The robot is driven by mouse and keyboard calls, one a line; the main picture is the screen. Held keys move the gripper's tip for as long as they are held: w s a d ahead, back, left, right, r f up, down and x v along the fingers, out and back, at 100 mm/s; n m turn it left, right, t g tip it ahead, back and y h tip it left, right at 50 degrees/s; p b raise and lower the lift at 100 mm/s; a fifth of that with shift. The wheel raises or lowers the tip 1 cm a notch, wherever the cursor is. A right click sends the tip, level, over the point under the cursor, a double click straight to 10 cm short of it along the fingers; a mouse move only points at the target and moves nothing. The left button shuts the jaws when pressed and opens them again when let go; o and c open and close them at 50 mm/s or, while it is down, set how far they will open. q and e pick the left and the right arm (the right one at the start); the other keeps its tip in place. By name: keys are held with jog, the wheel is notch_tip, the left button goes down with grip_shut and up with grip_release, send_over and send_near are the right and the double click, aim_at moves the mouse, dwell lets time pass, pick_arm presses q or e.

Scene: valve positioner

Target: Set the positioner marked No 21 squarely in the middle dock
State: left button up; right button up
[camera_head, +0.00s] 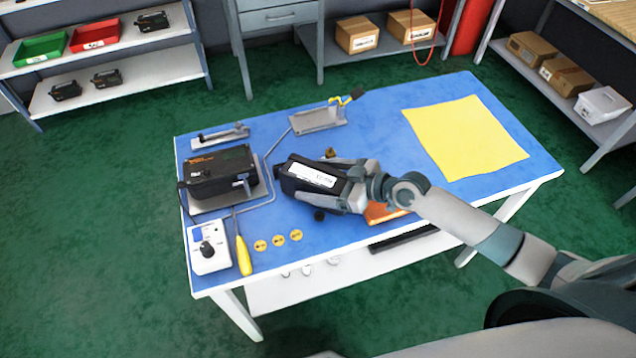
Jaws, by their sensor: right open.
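A black positioner (296,184) with a white label lies on the blue table mat; the label is too small to read. My right gripper (346,190) is at its right end, with its jaws open around or close beside that end; contact is hard to tell. Another black positioner (215,168) sits on a grey plate at the table's left, its marking unreadable. A bare grey bracket (221,136) lies behind it. A grey plate (318,119) with a yellow-handled part (346,99) is at the back. Which of these is the middle dock is unclear. My left gripper is not in view.
A white control box (209,250), a yellow screwdriver (243,256) and several yellow discs (279,240) lie along the front left. A thin grey pipe (275,152) runs between the plates. An orange item (385,213) is partly under my right arm. A yellow cloth (464,138) covers the back right.

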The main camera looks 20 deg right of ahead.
aim_at(299, 166)
jog(key=c, duration=1.8)
jog(key=shift+w+r, duration=0.1)
jog(key=shift+r, duration=0.05)
grip_shut()
jog(key=shift+r, duration=0.15)
